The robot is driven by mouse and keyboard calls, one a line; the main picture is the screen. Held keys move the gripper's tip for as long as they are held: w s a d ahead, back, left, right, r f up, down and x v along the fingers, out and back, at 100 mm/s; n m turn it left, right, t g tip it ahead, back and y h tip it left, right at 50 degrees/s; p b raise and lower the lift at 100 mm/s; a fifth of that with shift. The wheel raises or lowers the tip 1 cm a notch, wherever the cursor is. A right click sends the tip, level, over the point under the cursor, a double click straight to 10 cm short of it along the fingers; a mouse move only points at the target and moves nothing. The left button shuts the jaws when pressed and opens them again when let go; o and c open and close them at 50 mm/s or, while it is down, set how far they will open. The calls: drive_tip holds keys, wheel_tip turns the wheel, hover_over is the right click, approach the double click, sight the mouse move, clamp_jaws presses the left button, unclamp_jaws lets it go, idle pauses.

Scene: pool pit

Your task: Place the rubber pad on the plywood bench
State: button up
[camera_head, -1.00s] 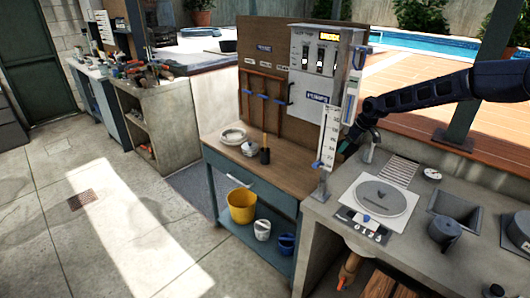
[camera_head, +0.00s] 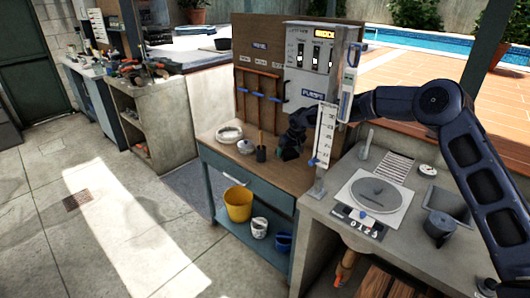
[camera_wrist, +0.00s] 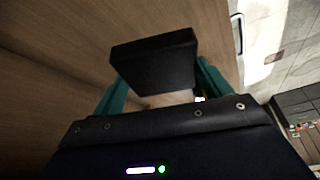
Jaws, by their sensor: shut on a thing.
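The rubber pad (camera_wrist: 155,62) is a black block in the wrist view. My gripper (camera_wrist: 162,88) is shut on it, with a teal finger on either side. The plywood bench (camera_head: 222,153) has a brown wooden top on a blue-green frame in the head view. Its wood grain (camera_wrist: 50,50) fills much of the wrist view behind the pad. In the head view my gripper (camera_head: 289,152) is over the right part of the bench top, close to the back panel. The pad cannot be made out there. I cannot tell whether it touches the wood.
The pump panel (camera_head: 315,65) rises behind. A white upright gauge (camera_head: 325,135) stands just right. The bench's front strip is clear.

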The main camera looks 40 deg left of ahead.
sight(289, 159)
drive_tip(key=shift+a+f, duration=0.1)
drive_tip(key=shift+f, duration=3.9)
drive_tip(key=shift+f, duration=0.1)
drive_tip(key=o, duration=1.1)
drive_tip(key=shift+v, duration=2.1)
